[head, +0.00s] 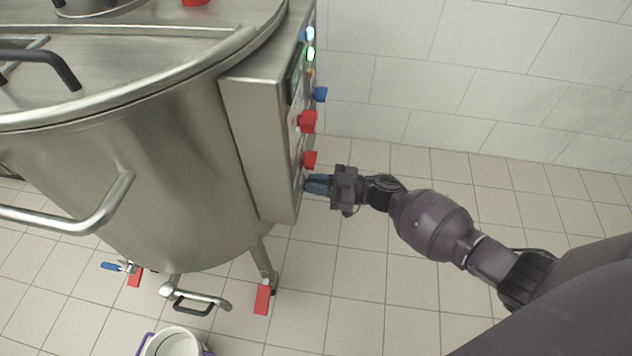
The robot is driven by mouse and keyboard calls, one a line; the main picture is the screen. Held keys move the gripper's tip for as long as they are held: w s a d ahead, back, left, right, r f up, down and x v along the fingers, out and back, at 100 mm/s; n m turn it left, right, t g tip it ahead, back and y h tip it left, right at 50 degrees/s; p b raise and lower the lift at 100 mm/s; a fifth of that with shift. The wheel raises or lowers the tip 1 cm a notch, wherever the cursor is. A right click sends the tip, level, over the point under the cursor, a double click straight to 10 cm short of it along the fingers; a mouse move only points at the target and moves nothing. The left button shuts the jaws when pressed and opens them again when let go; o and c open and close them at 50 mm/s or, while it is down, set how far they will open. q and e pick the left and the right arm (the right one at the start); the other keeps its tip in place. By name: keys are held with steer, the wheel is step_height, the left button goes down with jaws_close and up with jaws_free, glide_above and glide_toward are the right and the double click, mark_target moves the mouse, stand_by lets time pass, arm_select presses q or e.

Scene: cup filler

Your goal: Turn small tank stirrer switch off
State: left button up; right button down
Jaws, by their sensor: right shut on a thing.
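A steel tank (165,160) fills the left of the head view. A control box (262,148) is fixed to its right side, with its panel facing right and seen at a steep angle. Red knobs (307,121) and a blue knob (320,94) stick out from the panel. My right gripper (310,184) is at the lowest part of the panel, just below the lower red knob (310,159). Its blue fingertips are shut on a small control there, which the fingers hide. I cannot tell which way that control is turned. My left gripper is not in view.
Lit indicators (310,44) show at the top of the panel. A steel handle (90,215) juts from the tank's front. A white bucket (172,343) stands on the floor below the outlet valve (195,298). Tiled floor to the right is clear.

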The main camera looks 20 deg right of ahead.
steer(key=n, duration=0.8)
steer(key=shift+s+a+f+b, duration=0.15)
steer(key=shift+s+f+b, duration=0.2)
steer(key=shift+b, duration=0.05)
steer(key=n, duration=0.3)
steer(key=n+b, duration=0.1)
steer(key=shift+s+f, duration=0.1)
steer(key=shift+f, duration=0.15)
steer(key=n, duration=0.2)
steer(key=shift+n, duration=0.3)
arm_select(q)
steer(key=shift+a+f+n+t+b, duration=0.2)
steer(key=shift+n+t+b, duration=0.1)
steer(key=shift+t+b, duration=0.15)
arm_select(e)
steer(key=shift+f+n, duration=0.1)
steer(key=shift+n, duration=0.8)
steer(key=c, duration=1.2)
jaws_free()
steer(key=shift+a, duration=0.1)
steer(key=shift+o, duration=0.2)
